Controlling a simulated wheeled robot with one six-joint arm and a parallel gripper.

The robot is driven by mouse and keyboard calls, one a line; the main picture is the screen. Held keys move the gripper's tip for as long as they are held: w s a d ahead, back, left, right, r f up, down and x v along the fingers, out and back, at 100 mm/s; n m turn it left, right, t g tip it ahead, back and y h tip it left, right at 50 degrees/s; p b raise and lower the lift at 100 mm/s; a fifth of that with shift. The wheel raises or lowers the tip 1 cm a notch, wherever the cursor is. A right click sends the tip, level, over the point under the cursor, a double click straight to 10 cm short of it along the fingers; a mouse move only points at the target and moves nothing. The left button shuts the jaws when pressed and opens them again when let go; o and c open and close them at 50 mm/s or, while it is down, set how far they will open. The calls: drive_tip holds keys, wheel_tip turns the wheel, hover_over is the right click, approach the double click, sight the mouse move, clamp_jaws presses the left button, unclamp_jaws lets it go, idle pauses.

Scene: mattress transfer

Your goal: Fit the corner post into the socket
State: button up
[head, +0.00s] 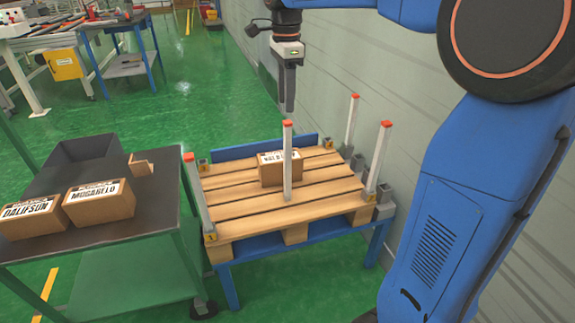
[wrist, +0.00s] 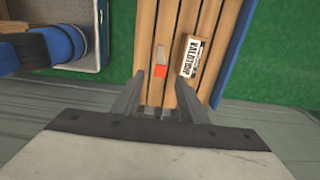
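In the head view a pale corner post with a red top (head: 288,165) appears upright over the middle of the wooden pallet (head: 232,208), in front of a labelled box. In the wrist view the post's red top (wrist: 160,71) lies in line with the gap between my fingers, beyond the tips. My gripper (head: 287,105) points down just above that post. Its fingers (wrist: 160,85) are apart, with nothing between them. A socket (head: 203,166) at the pallet's back left corner looks empty, and so does one (head: 328,143) at the back right. The post's foot is unclear.
Other red-topped posts stand at the front left (head: 198,195), front right (head: 378,158) and back right (head: 351,123). A labelled box (head: 270,172) lies on the pallet. A dark cart (head: 150,215) with boxes stands left. A wall (head: 335,75) runs behind on the right.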

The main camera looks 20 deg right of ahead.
sight(288, 145)
wheel_tip(288, 145, down, 11)
drive_tip(key=shift+r, duration=0.1)
drive_tip(key=shift+w+d+f, duration=0.1)
drive_tip(key=shift+d+f, duration=0.05)
drive_tip(key=shift+f, duration=1.2)
drive_tip(key=shift+d+f, duration=0.1)
drive_tip(key=shift+f, duration=1.2)
clamp_jaws()
